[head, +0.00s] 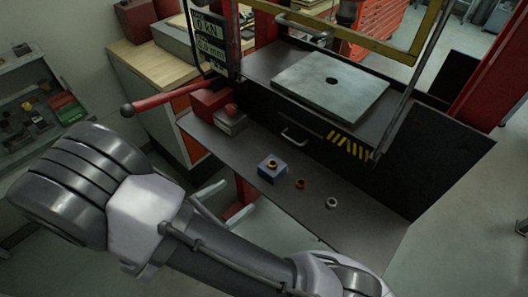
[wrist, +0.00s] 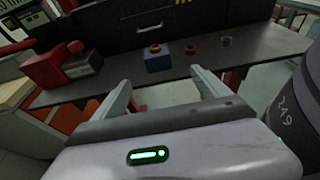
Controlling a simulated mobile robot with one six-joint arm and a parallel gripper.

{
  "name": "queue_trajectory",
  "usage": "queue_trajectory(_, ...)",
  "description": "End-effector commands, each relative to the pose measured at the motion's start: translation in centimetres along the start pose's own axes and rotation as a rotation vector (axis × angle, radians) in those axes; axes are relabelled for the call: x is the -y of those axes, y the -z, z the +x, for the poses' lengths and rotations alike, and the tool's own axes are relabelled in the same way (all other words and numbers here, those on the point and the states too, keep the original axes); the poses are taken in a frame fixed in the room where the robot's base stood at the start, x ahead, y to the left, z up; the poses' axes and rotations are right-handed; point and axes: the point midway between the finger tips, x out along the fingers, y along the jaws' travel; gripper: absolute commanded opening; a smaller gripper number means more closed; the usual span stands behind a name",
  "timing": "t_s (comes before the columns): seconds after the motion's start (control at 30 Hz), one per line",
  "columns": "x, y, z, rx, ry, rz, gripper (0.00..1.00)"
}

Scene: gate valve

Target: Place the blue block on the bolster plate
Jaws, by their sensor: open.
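The blue block (head: 272,174) stands on the dark front shelf (head: 370,225), with a small brass-coloured ring on its top. The block also shows in the wrist view (wrist: 157,63), ahead of and between my fingers. My gripper (head: 225,201) is open and empty, apart from the block and on the near side of the shelf; its two fingers frame the lower middle of the wrist view (wrist: 165,90). The bolster plate (head: 350,92), a grey square slab with a dark centre hole, lies on the press bed behind and above the shelf. Its visible top is bare.
A brown ring (head: 300,184) and a grey ring (head: 332,203) lie right of the block. A red and grey tool (head: 222,112) sits at the shelf's left end. A red lever (head: 160,101), a display (head: 208,38) and a yellow frame (head: 400,52) surround the press.

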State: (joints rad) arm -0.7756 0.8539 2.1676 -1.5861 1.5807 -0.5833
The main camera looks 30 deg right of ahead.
Motion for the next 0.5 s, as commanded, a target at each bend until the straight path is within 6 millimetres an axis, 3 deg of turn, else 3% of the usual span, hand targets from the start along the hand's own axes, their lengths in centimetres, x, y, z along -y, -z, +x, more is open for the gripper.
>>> queue_trajectory(0.3,0.2,0.4,9.3,-0.003,0.009,0.002,0.85)
queue_trajectory(0.5,0.1,0.2,11.5,-0.004,0.005,0.004,0.85)
